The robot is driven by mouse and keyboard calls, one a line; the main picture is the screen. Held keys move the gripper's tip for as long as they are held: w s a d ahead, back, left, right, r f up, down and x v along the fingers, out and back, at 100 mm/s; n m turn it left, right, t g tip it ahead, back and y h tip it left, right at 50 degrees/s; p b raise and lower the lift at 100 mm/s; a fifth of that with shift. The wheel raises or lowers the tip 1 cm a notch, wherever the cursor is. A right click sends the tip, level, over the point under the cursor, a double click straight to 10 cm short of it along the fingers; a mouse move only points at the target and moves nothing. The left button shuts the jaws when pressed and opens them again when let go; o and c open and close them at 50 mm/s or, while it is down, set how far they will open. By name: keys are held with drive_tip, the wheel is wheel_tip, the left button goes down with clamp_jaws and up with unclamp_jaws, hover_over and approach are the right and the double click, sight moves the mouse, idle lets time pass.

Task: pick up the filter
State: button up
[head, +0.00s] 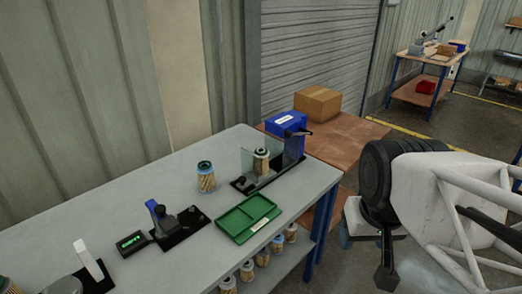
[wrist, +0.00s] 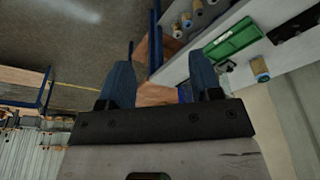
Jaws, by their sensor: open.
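A filter (head: 206,177) with a pleated tan body and blue-green end rings stands upright on the grey table, behind the green tray. A second filter (head: 261,161) stands in a black fixture with a clear panel, to its right. In the wrist view a filter (wrist: 260,68) stands on the table beside the green tray. My gripper (wrist: 163,80) is open and empty, with its two blue fingers spread apart. In the head view my gripper (head: 364,242) is off to the right of the table, well apart from the filters.
The green tray (head: 248,217) looks empty. A lever clamp fixture (head: 178,225) and a small display (head: 131,243) stand to its left. Several filters (head: 262,256) stand on the lower shelf. A blue bin (head: 287,125) and a cardboard box (head: 317,103) are behind the table's right end.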

drive_tip(key=o, duration=0.3)
drive_tip(key=w, duration=0.1)
drive_tip(key=n+t+y, duration=0.1)
drive_tip(key=n+y, duration=0.2)
drive_tip(key=n, duration=0.4)
hover_over(265, 153)
wheel_tip(265, 153, down, 10)
drive_tip(key=shift+f, duration=0.2)
drive_tip(key=shift+w+f, duration=0.1)
drive_tip(key=shift+f, duration=0.1)
